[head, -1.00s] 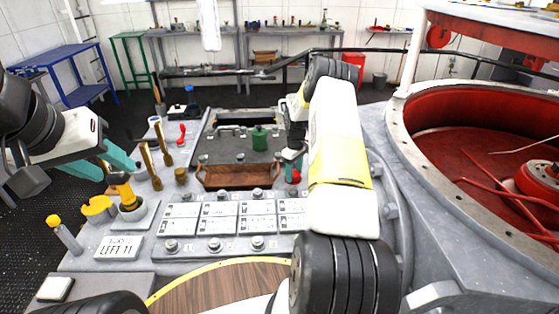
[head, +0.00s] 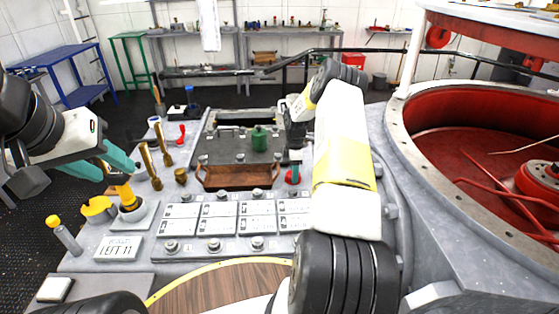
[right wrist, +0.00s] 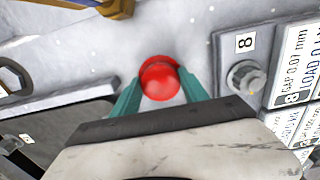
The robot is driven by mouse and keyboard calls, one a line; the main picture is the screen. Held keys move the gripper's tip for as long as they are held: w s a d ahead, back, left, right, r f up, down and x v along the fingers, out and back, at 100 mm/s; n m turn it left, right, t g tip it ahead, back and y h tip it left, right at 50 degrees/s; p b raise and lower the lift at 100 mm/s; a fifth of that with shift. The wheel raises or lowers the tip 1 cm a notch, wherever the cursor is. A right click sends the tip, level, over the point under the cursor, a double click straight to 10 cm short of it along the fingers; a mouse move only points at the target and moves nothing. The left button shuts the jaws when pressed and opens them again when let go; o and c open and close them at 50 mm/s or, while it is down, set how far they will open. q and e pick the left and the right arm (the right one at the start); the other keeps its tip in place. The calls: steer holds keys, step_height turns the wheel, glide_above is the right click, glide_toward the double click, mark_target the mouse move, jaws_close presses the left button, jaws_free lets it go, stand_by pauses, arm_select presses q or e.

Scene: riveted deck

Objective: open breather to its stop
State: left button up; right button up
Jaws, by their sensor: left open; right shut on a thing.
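A red round knob (right wrist: 160,80) sits between the teal fingers of my right gripper (right wrist: 162,92) in the right wrist view. The gripper is shut on it. In the head view the red knob (head: 291,177) shows just below this gripper's teal fingers (head: 295,162), at the right of the grey panel. My left gripper (head: 118,163) is open, above and beside a yellow-and-black handle (head: 125,193) at the panel's left. I see no readable label naming the breather, so I cannot tell which part it is.
Numbered white label plates (head: 217,215) with grey knobs cover the panel's middle. A brown tray (head: 238,177) and a green cylinder (head: 259,138) are behind them. Brass levers (head: 150,166) stand at the left. A large red-lined basin (head: 440,130) is at the right.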

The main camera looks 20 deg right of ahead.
steer(key=shift+s+f, duration=0.1)
steer(key=shift+f, duration=0.1)
stand_by(0.4)
steer(key=o, duration=1.4)
steer(key=shift+c, duration=0.2)
steer(key=shift+r, duration=0.1)
steer(key=shift+r, duration=3.9)
